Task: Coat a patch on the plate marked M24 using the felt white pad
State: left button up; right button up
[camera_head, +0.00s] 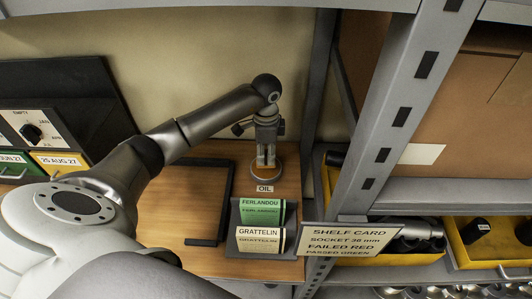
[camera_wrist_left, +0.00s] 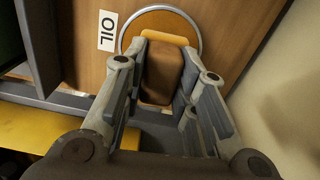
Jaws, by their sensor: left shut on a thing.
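My left gripper (camera_head: 265,162) points down over a round dish (camera_head: 279,174) on the wooden bench, beside a label reading OIL. In the left wrist view the fingers (camera_wrist_left: 161,85) are shut on a brown block (camera_wrist_left: 162,70). A yellow-orange edge shows at the block's far end, over the dish, whose metal rim (camera_wrist_left: 124,38) curves around it. I cannot tell whether the block touches the dish's contents, and its underside is hidden. No white felt is visible. No plate marked M24 shows in either view. My right gripper is not in view.
A rack with green FERLANDOU (camera_head: 262,212) and cream GRATTELIN (camera_head: 258,240) cards stands just in front of the dish. A black frame (camera_head: 203,241) lies on the bench at left. A grey shelf post (camera_head: 385,130) and yellow bins (camera_head: 487,242) are at right.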

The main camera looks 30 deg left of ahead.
aim_at(266, 152)
pick_arm(q)
jog(key=shift+r+p, duration=1.85)
jog(key=shift+r, duration=0.75)
jog(key=shift+f, duration=0.1)
